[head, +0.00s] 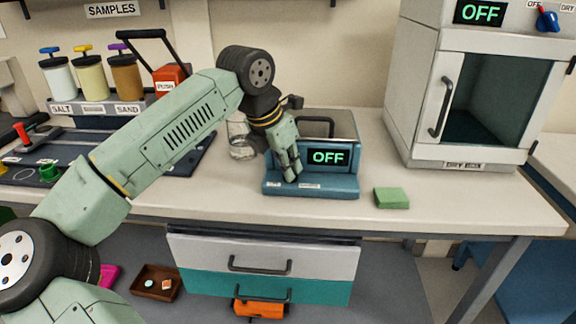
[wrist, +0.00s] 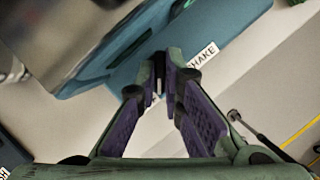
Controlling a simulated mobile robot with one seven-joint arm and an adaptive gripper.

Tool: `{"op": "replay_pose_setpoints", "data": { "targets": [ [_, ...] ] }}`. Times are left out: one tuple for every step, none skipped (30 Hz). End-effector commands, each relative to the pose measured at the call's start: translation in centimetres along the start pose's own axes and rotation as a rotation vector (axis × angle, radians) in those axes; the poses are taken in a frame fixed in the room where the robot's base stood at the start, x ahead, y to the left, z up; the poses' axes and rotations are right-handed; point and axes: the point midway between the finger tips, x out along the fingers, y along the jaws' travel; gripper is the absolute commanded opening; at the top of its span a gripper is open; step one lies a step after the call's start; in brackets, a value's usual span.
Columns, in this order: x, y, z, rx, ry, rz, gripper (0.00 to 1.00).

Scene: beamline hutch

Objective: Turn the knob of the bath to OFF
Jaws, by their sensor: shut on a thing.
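The bath (head: 330,182) is a blue unit with a metal lid, standing on the bench in the head view. Its display (head: 328,157) reads OFF in green. My gripper (head: 291,177) is at the left part of the bath's front, pointing down. In the wrist view my gripper (wrist: 160,92) has its fingertips close together at the bath (wrist: 125,82), near a label reading SHAKE (wrist: 201,56). The gripper is shut on the bath's knob, which the fingers hide almost wholly. The knob's pointer cannot be made out.
A green block (head: 391,197) lies on the bench right of the bath. A glass vessel (head: 240,140) stands close behind my gripper at the left. Drawers (head: 262,260) under the bench are partly pulled out.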

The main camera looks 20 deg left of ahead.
Motion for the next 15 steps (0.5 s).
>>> {"op": "replay_pose_setpoints", "data": {
  "targets": [
    [0.01, 0.00, 0.02, 0.004, 0.000, 0.000, 0.00],
    [0.01, 0.00, 0.02, 0.004, 0.000, 0.000, 0.00],
    [0.01, 0.00, 0.02, 0.004, 0.000, 0.000, 0.00],
    [0.01, 0.00, 0.02, 0.004, 0.000, 0.000, 0.00],
    [0.01, 0.00, 0.02, 0.004, 0.000, 0.000, 0.00],
    [0.01, 0.00, 0.02, 0.004, 0.000, 0.000, 0.00],
    [0.01, 0.00, 0.02, 0.004, 0.000, 0.000, 0.00],
    [0.01, 0.00, 0.02, 0.004, 0.000, 0.000, 0.00],
    [0.01, 0.00, 0.02, 0.004, 0.000, 0.000, 0.00],
    [0.01, 0.00, 0.01, 0.004, 0.000, 0.000, 0.09],
    [0.01, 0.00, 0.02, 0.004, 0.000, 0.000, 0.11],
    [0.01, -0.01, 0.02, 0.004, 0.000, 0.000, 0.14],
    [0.01, -0.01, 0.01, 0.003, 0.000, 0.000, 0.16],
    [0.01, -0.01, 0.01, 0.003, 0.000, 0.000, 0.18],
    [0.01, -0.01, 0.01, 0.003, 0.000, 0.000, 0.20]
  ]
}}
